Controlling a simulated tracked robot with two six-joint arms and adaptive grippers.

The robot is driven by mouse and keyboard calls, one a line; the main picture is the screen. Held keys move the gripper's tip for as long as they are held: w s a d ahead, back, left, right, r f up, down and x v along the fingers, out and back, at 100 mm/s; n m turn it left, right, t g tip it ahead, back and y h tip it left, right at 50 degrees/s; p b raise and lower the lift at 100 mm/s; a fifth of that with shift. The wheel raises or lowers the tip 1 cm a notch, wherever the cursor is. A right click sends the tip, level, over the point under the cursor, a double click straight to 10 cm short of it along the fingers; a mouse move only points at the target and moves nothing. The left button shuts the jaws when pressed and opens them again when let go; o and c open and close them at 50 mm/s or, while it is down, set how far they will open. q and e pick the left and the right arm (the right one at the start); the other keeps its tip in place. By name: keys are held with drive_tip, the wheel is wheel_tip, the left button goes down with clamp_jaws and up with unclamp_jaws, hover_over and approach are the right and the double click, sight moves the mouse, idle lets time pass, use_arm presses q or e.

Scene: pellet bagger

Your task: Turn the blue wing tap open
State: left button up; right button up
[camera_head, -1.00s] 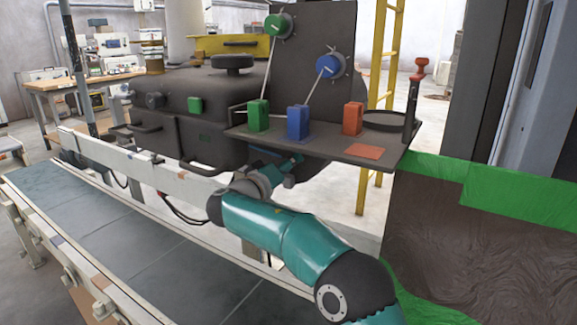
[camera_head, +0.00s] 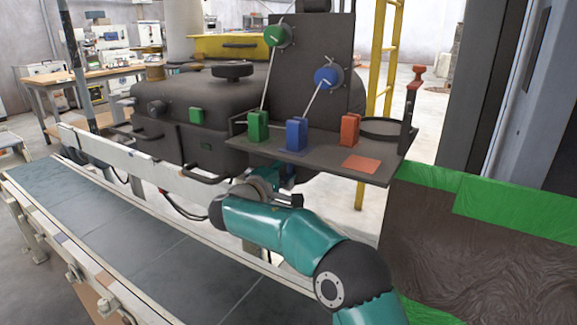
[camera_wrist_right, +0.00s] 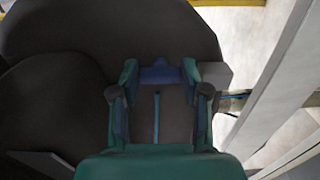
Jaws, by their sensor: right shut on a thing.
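The blue wing tap (camera_wrist_right: 160,75) shows in the right wrist view as a short blue bar between the two fingertips of my right gripper (camera_wrist_right: 159,68). The gripper is shut on it, one finger on each side. A thin blue strip (camera_wrist_right: 156,115) lies below the bar, between the fingers. In the head view, my right gripper (camera_head: 287,176) is under the front edge of the dark shelf. The shelf and wrist partly hide it, and I cannot make out the tap there. My left gripper is not in view.
The dark shelf (camera_head: 335,168) above the gripper carries green (camera_head: 257,127), blue (camera_head: 296,134) and red (camera_head: 349,129) blocks. A dark rounded machine (camera_head: 200,100) stands to the left. A white rail (camera_head: 150,158) and a conveyor belt (camera_head: 140,245) run in front.

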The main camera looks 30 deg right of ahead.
drive_tip(key=shift+w+a+f, duration=0.15)
idle(0.3)
drive_tip(key=o, duration=1.1)
drive_tip(key=shift+o, duration=0.2)
drive_tip(key=v, duration=1.2)
